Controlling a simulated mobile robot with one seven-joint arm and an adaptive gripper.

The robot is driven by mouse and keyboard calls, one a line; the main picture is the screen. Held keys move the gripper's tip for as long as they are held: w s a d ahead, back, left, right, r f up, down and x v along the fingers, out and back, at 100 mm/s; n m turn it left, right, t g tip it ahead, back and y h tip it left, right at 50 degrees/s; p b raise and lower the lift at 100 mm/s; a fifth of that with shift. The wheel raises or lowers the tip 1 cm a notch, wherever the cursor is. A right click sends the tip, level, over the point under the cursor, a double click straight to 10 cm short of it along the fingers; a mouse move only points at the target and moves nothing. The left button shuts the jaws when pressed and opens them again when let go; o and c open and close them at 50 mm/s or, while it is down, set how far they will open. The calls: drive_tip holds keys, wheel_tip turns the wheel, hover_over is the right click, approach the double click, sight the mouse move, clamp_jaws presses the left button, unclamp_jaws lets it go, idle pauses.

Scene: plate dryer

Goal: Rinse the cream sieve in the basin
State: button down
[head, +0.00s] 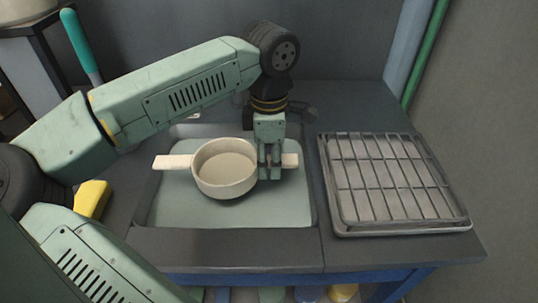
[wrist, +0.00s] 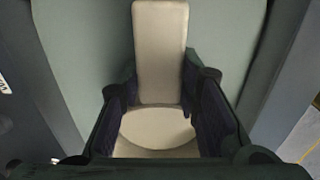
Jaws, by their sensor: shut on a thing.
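The cream sieve (head: 224,168) is a round pot-like bowl with a flat handle on each side. It is at the basin (head: 270,211), whose light greenish floor shows around it. The sieve is upright, with its opening facing up. I cannot tell whether it touches the basin floor. My gripper (head: 270,172) points down and is shut on the sieve's right handle. In the wrist view the cream handle (wrist: 160,50) lies between my fingers (wrist: 160,115), and part of the sieve shows below it.
A metal wire drying rack (head: 392,180) on a tray stands right of the basin. A yellow object (head: 92,198) lies at the left, partly behind my arm. A teal-handled tool (head: 80,45) stands at the back left. The dark counter's right front corner (head: 455,249) is clear.

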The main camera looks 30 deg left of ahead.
drive_tip(key=shift+f+b, duration=3.8)
drive_tip(key=shift+f, duration=0.8)
drive_tip(key=shift+w, duration=0.1)
